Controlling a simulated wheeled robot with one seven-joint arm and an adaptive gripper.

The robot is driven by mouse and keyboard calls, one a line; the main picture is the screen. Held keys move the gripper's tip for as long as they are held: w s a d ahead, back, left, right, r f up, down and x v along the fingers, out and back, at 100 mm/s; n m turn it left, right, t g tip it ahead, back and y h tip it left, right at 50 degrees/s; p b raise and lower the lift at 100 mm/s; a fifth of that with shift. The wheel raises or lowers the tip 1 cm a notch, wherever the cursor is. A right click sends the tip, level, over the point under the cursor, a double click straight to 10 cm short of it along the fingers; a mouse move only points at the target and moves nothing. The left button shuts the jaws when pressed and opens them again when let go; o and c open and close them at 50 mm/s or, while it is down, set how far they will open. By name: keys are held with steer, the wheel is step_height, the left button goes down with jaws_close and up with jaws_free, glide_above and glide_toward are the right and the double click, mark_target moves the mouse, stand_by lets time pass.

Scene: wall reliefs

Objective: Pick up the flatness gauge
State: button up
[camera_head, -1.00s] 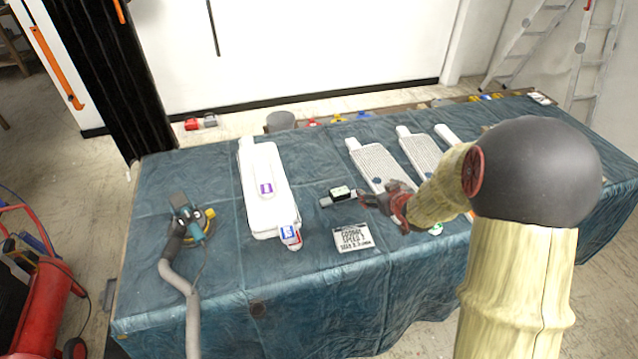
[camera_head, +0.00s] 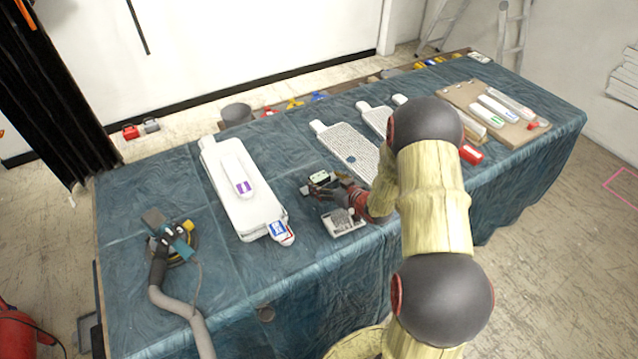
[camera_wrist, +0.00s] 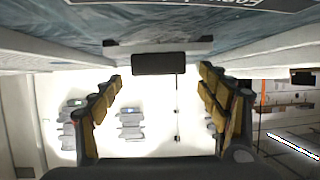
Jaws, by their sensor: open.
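The likely flatness gauge, a small dark box with a pale display on a grey bar (camera_head: 318,178), lies on the blue cloth near the middle of the table. In the wrist view its dark box (camera_wrist: 158,63) and grey bar show ahead, between the two fingertips. My gripper (camera_head: 322,190) is low over the table at the gauge's near side and partly covers it. In the wrist view my gripper (camera_wrist: 161,76) is open, its yellow-padded fingers apart on either side of the gauge. I cannot tell whether they touch it.
A printed card (camera_head: 343,222) lies just in front of the gauge. A long white panel (camera_head: 240,187) lies left, with a small bottle (camera_head: 280,232) at its near corner. A grey textured panel (camera_head: 350,150) lies behind. A sander (camera_head: 175,240) with a hose is far left.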

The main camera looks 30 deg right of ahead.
steer(key=x, duration=0.2)
steer(key=shift+w+f, duration=0.15)
steer(key=shift+w, duration=0.15)
steer(key=c, duration=1.3)
steer(key=shift+c, duration=0.2)
